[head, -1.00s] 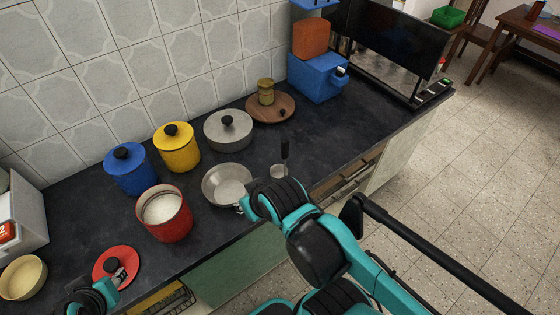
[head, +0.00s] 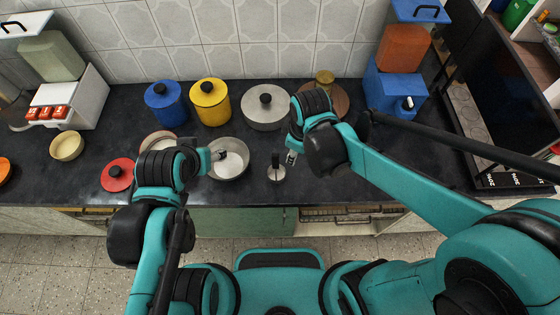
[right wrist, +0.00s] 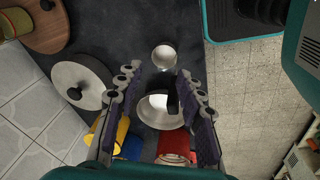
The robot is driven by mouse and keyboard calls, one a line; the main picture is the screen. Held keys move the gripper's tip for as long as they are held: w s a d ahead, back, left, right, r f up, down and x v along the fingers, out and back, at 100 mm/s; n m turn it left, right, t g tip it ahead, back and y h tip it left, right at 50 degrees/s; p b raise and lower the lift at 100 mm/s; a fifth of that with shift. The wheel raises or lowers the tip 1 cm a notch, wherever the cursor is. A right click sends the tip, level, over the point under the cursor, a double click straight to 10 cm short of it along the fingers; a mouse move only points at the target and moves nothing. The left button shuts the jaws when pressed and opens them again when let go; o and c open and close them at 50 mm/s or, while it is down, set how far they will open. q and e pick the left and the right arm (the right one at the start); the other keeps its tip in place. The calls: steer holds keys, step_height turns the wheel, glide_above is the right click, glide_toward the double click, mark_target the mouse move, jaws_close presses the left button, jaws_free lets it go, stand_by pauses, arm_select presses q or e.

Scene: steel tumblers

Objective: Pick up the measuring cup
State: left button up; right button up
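The measuring cup, a small steel cup with an upright black handle, stands on the dark counter (head: 276,175). A small round steel vessel, likely the same cup (right wrist: 164,55), shows beyond the fingertips in the right wrist view. My right gripper (head: 291,157) is just right of the cup in the head view. In the right wrist view its fingers (right wrist: 158,74) are spread, with nothing clearly held between them. My left gripper (head: 219,155) is over the left side of the steel bowl (head: 240,172); its opening is too small to judge.
A grey lidded pot (head: 264,115), yellow canister (head: 210,108) and blue canister (head: 165,110) stand behind. A red lid (head: 117,180) and cream bowl (head: 66,146) lie left. Counter right of the cup is partly bare.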

mark_target(275, 156)
steer(key=a+n+p, duration=0.1)
steer(key=a+n, duration=0.1)
steer(key=a+f+n+g+p, duration=0.1)
steer(key=a+n, duration=0.1)
steer(key=a, duration=0.1)
steer(key=shift+s+a+f, duration=0.15)
steer(key=shift+s+a+f+n+g+h, duration=0.1)
steer(key=shift+a+f+n+g+h, duration=0.1)
steer(key=shift+n+g+h, duration=0.1)
steer(key=shift+f, duration=0.3)
steer(key=f, duration=0.2)
steer(key=f+b, duration=0.1)
steer(key=f, duration=0.4)
steer(key=shift+w+f, duration=0.3)
steer(key=shift+f, duration=0.05)
arm_select(q)
steer(key=shift+s+a+r, duration=0.1)
steer(key=shift+a+r, duration=0.2)
steer(key=shift+r, duration=0.5)
arm_select(e)
steer(key=shift+r, duration=0.1)
jaws_close()
